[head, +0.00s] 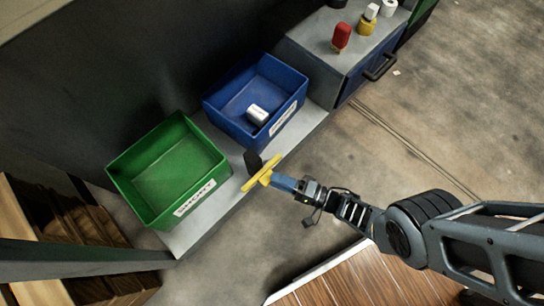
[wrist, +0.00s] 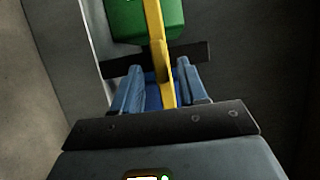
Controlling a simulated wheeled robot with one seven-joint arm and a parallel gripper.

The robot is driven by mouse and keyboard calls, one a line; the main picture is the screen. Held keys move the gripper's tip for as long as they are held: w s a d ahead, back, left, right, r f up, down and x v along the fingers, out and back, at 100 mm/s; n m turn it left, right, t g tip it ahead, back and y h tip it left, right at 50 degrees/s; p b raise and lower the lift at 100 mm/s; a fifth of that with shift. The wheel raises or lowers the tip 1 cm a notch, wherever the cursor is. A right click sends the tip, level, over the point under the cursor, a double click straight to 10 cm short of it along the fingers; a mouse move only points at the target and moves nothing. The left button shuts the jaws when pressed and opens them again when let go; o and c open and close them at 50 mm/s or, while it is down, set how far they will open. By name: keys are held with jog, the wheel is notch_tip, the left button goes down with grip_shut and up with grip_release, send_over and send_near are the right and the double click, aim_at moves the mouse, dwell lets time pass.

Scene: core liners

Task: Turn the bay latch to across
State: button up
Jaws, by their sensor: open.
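The bay latch appears to be the yellow bar (head: 262,173) with a dark piece behind it, at the front of the shelf between the green bin and the blue bin. In the wrist view the yellow bar (wrist: 158,50) runs lengthwise between my blue fingers, nearer the right one, with a dark crosspiece behind. My gripper (head: 278,181) is open at the bar; the wrist view shows both fingertips (wrist: 158,75) apart on either side of it. I cannot tell whether either finger touches it. The latch's pivot is not clearly visible.
A labelled green bin (head: 168,172) is empty. A labelled blue bin (head: 244,97) holds a white cylinder (head: 257,115). A grey cabinet (head: 345,45) carries a red item (head: 341,36) and other small items. A wooden surface (head: 340,284) lies below my arm; open floor lies to the right.

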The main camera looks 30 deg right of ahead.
jog(key=shift+v, duration=2.2)
jog(key=shift+a, duration=0.1)
jog(key=s+a+r+n+t+h, duration=0.3)
jog(key=s+a+r+n+h, duration=0.15)
jog(key=s+h, duration=0.2)
jog(key=s+d+r+n+h, duration=0.1)
jog(key=s+d+r+h, duration=0.1)
jog(key=s+r, duration=0.35)
jog(key=s+d+r+n+g+h, duration=0.1)
jog(key=s+d+r, duration=0.1)
jog(key=r, duration=0.7)
jog(key=s+d+r+n+h, duration=0.1)
jog(key=s+d+r+h, duration=0.15)
jog(key=r, duration=0.55)
notch_tip(320, 180, up, 43)
jog(key=s+d+n+g+p, duration=0.1)
jog(key=s+d+n+p, duration=0.1)
jog(key=p, duration=2.8)
jog(key=shift+s+d, duration=0.15)
jog(key=shift+d, duration=0.1)
